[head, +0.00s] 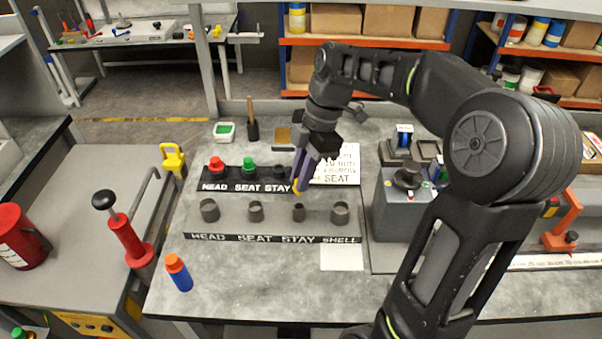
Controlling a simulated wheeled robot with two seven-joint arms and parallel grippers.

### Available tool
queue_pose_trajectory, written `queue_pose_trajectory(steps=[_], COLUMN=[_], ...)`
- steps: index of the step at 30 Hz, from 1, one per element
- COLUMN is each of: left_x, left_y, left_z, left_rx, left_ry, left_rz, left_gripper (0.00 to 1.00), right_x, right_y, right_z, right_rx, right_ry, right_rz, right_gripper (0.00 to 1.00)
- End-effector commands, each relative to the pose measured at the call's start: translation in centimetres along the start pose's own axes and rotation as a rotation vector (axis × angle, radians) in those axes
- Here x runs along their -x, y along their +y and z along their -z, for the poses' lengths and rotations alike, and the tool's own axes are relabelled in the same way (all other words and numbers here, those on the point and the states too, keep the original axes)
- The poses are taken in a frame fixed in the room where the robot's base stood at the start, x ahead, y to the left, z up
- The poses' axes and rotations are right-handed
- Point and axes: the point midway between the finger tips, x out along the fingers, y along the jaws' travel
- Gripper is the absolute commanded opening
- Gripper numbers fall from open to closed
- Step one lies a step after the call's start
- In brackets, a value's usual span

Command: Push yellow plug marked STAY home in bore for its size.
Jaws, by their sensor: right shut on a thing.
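My right gripper (298,186) comes down from above, with its fingers shut on the yellow plug (297,188). Only a little yellow shows at the fingertips; the rest is hidden by the fingers. The gripper hangs above and behind the grey bore block (228,226), which has several raised round bores and the labels HEAD, SEAT, STAY and SHELL. The STAY bore (298,212) is just in front of and below the plug in the picture, and they look apart. The bore's opening looks dark and empty. My left gripper is not in view.
Behind the block, a dark rack (228,187) holds a red plug (217,163) and a green plug (249,163). A printed white sheet (347,163) lies right of it. A grey machine (391,215) stands to the right. A blue bottle with an orange cap (179,272) stands front left.

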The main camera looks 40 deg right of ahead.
Motion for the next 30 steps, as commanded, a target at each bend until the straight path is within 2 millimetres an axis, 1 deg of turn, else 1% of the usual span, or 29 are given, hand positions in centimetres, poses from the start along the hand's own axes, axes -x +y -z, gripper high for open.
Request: queue_pose_trajectory(steps=[1, 9, 14, 30], left_x=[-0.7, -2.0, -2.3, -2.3], left_y=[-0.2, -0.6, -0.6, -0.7], left_z=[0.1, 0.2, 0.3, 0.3], left_rx=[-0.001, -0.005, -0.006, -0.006], left_ry=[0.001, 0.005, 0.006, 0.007], left_rz=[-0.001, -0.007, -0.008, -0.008], left_gripper=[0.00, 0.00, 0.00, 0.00], right_x=[-0.9, -2.7, -3.0, -3.0], right_y=[0.0, 0.0, 0.0, 0.0], right_z=[-0.2, -0.8, -0.9, -0.9], right_rx=[0.000, 0.000, 0.000, 0.000], right_ry=[0.000, 0.000, 0.000, 0.000], right_rz=[0.000, -0.001, -0.001, 0.000], right_gripper=[0.00, 0.00, 0.00, 0.00])
